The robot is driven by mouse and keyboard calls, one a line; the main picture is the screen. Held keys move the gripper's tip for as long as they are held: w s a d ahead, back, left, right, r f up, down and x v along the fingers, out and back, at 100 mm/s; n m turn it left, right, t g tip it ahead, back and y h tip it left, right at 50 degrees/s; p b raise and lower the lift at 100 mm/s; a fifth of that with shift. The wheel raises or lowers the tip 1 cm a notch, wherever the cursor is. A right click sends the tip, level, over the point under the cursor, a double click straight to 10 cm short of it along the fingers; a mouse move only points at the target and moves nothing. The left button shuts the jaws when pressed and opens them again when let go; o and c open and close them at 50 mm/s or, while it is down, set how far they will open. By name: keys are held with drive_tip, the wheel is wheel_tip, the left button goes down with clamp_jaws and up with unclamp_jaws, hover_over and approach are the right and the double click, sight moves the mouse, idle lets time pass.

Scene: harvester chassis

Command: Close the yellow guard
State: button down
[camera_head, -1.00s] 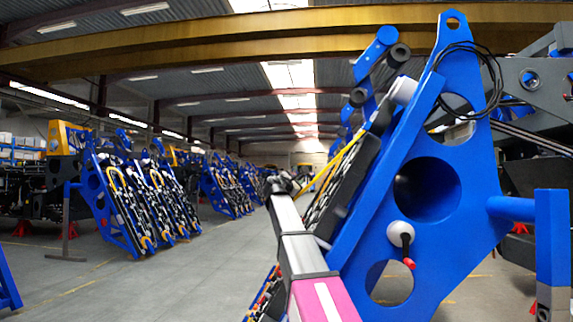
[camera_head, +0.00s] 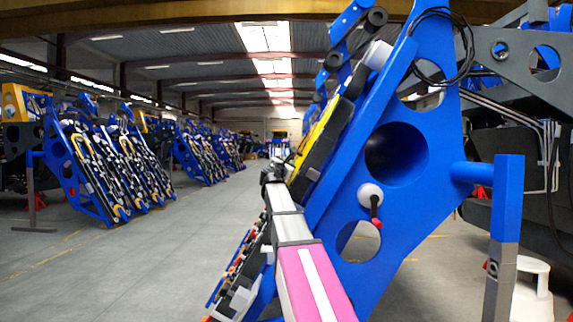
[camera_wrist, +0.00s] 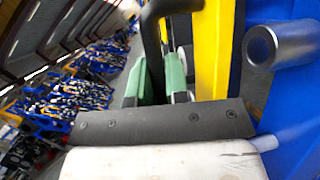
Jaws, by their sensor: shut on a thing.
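The yellow guard (camera_head: 320,126) shows as a narrow yellow strip along the left side of the tilted blue frame (camera_head: 385,200) in the head view. In the wrist view the guard (camera_wrist: 214,45) stands as a yellow upright right of my gripper (camera_wrist: 158,78). The green finger pads are on either side of a black bar (camera_wrist: 155,50), which looks like the guard's handle, and are shut on it. In the head view my gripper (camera_head: 274,174) is small and dark against the frame's left side. The guard's hinge and the contact itself are hidden.
A grey metal cylinder (camera_wrist: 275,46) juts out right of the guard in the wrist view. A red-tipped lever (camera_head: 374,208) sticks out of the blue frame. Several similar blue frames (camera_head: 105,165) stand at the left. The grey floor (camera_head: 150,260) between is clear.

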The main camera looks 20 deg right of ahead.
drive_tip(key=c, duration=1.1)
unclamp_jaws()
drive_tip(key=shift+s+d+f, duration=0.1)
drive_tip(key=shift+d+f, duration=0.2)
drive_tip(key=shift+d, duration=0.05)
drive_tip(key=shift+c, duration=0.2)
drive_tip(key=shift+s+a, duration=0.3)
drive_tip(key=v, duration=1)
drive_tip(key=shift+w+a, duration=0.15)
